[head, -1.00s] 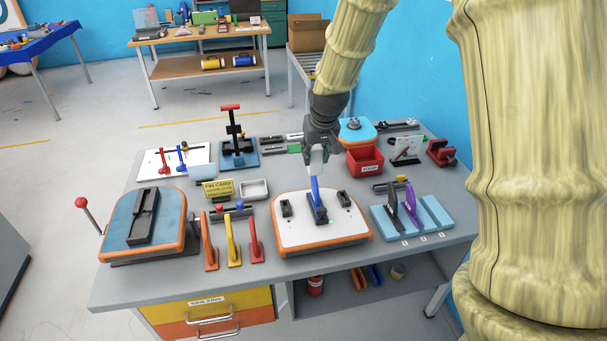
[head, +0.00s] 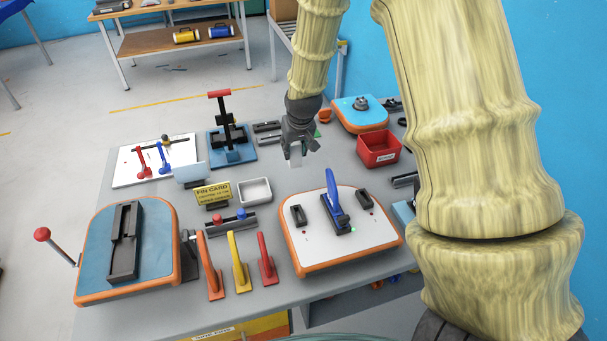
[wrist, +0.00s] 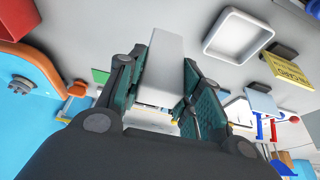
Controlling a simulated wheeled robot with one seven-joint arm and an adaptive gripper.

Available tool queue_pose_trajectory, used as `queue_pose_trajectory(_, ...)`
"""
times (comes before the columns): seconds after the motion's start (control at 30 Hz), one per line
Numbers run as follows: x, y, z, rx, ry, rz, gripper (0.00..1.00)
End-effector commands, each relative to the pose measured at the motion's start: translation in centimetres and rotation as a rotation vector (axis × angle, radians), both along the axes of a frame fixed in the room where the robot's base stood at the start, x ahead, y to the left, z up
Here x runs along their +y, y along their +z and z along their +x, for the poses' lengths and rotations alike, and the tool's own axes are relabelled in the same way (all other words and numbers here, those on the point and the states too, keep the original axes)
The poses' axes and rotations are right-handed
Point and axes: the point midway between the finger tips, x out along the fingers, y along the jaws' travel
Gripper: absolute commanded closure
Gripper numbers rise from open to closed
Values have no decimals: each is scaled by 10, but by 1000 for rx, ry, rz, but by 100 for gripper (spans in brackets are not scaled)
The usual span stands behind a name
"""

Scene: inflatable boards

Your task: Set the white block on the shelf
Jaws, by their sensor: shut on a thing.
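My gripper (head: 300,146) hangs over the back middle of the grey workbench, behind the white board with the blue fin. It is shut on a white block (head: 295,155), whose lower end sticks out below the fingers. In the wrist view the pale block (wrist: 165,68) lies between the two dark green finger pads of the gripper (wrist: 166,82). The bench has a lower shelf space (head: 350,305) under its front right, mostly cut off now. A wooden lower shelf (head: 160,43) with a yellow and a blue cylinder is on the table behind. I cannot tell which shelf is meant.
The white board with a blue fin (head: 333,195) stands in front of my gripper. A red bin (head: 377,149) is to the right, a white tray (head: 255,191) and yellow card (head: 213,194) to the left. A blue stand with a red-handled post (head: 232,142) rises behind left.

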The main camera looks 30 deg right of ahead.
Motion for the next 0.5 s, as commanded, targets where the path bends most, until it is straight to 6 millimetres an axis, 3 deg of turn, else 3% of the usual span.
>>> queue_pose_trajectory(0.5, -1, -53, -1, 0, -2, 0, 89)
